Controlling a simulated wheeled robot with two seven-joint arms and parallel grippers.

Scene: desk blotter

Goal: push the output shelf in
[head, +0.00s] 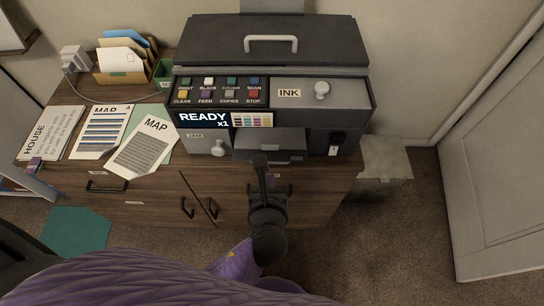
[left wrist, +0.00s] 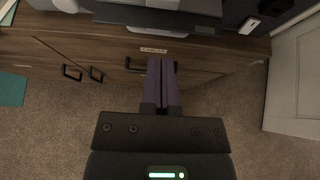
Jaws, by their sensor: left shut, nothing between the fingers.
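The printer (head: 270,80) stands on the wooden cabinet, its display reading READY x1. Its dark output shelf (head: 269,143) sticks out at the lower front, over the cabinet top; the shelf also shows at the top of the left wrist view (left wrist: 160,18). My left gripper (head: 260,162) is shut and empty. In the head view its fingertips overlap the front edge of the shelf; I cannot tell whether they touch. In the left wrist view the fingers (left wrist: 161,65) point toward the shelf, with a gap in the picture. My right gripper is not in view.
Printed map sheets (head: 143,146) and a HOUSE paper (head: 50,134) lie left of the printer. A sorter with envelopes (head: 122,62) stands behind them. The cabinet front has dark handles (head: 187,207). A grey bin (head: 384,160) stands right of the cabinet, near a white door (head: 495,150).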

